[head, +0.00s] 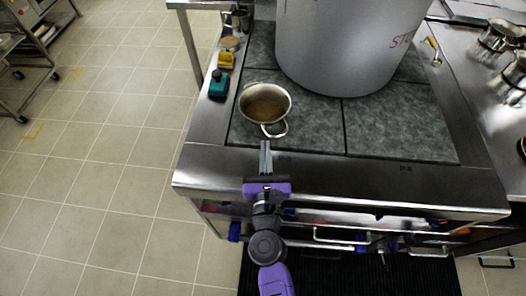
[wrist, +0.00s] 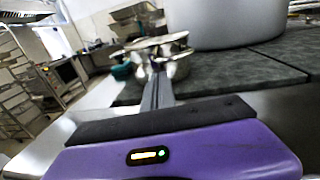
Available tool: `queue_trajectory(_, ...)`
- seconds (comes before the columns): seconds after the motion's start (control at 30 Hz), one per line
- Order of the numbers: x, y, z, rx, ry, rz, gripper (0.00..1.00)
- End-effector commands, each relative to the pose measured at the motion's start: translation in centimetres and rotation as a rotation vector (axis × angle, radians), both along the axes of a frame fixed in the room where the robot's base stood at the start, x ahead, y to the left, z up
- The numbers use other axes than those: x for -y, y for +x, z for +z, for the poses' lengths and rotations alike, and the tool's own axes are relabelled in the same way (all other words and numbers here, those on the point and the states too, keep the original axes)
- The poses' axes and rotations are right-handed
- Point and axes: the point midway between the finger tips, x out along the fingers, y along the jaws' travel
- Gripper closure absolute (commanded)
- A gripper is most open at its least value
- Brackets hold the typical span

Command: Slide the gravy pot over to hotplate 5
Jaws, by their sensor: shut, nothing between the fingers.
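The gravy pot (head: 266,104) is a small steel pot with brown contents and loop handles. It stands on the front-left dark hotplate (head: 310,135), left of the big stockpot. One handle points toward my gripper (head: 265,146), whose fingers are shut and empty at the front edge of the hotplate, just short of that handle. In the wrist view the pot (wrist: 178,48) appears beyond the fingertips (wrist: 157,72), partly hidden by them. I cannot tell whether they touch it. The small marks on the front rim are too small to read, so I cannot tell which plate is hotplate 5.
A large grey stockpot (head: 347,45) covers much of the rear plates. The front-right hotplate (head: 402,127) is bare. A teal item (head: 219,84) and a yellow item (head: 226,60) stand along the left rim. Steel pots (head: 497,36) stand at the right.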

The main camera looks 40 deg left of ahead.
Motion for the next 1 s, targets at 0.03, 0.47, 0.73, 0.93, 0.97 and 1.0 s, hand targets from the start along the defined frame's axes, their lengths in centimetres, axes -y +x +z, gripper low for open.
queue_trajectory(0.03,0.2,0.1,-0.1,0.000,0.000,-0.001,1.00)
queue_trajectory(0.47,3.2,-3.7,-0.1,-0.001,-0.001,0.000,1.00)
queue_trajectory(0.73,5.7,-6.7,-0.2,-0.002,-0.001,-0.001,1.00)
queue_trajectory(0.93,6.3,-7.7,-0.1,-0.001,-0.001,0.000,1.00)
queue_trajectory(0.97,6.4,-7.7,0.0,-0.001,-0.001,0.000,1.00)
queue_trajectory(1.0,6.4,-7.7,0.0,0.000,0.000,0.000,1.00)
